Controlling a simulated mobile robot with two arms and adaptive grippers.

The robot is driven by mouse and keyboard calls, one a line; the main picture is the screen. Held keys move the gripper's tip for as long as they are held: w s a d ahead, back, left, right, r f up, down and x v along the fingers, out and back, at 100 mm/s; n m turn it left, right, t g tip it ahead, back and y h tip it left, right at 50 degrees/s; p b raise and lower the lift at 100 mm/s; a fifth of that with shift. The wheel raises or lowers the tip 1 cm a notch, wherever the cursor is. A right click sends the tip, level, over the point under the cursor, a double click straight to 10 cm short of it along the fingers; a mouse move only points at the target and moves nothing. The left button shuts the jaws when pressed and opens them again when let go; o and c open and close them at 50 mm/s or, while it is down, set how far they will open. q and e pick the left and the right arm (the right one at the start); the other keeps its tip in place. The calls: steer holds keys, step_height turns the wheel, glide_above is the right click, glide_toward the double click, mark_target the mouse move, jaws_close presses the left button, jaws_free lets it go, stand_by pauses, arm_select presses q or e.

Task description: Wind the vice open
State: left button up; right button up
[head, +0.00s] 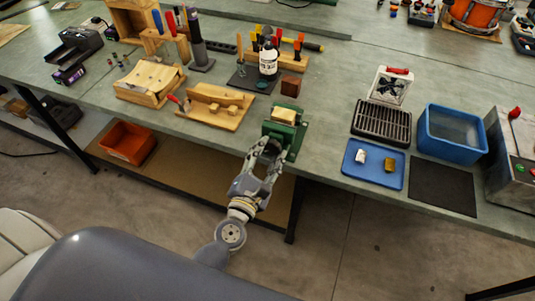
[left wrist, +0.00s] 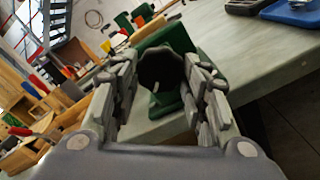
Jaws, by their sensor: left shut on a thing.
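The green vice (head: 295,140) stands at the front edge of the bench, and a pale wooden block (head: 284,115) shows at its top. I cannot tell how tightly its jaws close on the block. My left gripper (head: 268,150) reaches up to the vice's front from below. In the left wrist view its fingers (left wrist: 162,85) stand on both sides of a dark, round-edged handwheel (left wrist: 160,66) in front of the green vice body (left wrist: 172,38), and are shut on it. The fingers hide part of the wheel in the head view. My right gripper is not in view.
Left of the vice are a wooden jig (head: 215,107) and a wooden cradle (head: 148,80). A small brown block (head: 290,86) lies behind it. To the right are a blue tray (head: 354,172), a black grate (head: 381,123) and a blue bin (head: 452,153). An orange bin (head: 127,142) sits on the lower shelf.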

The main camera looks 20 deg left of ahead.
arm_select(q)
steer(key=shift+w+r, duration=0.1)
steer(key=shift+r, duration=0.15)
steer(key=o, duration=0.8)
steer(key=shift+c, duration=0.2)
steer(key=shift+o, duration=1.4)
steer(key=shift+w+f, duration=0.15)
steer(key=shift+f, duration=0.05)
steer(key=s, duration=1.2)
steer(key=shift+a, duration=0.2)
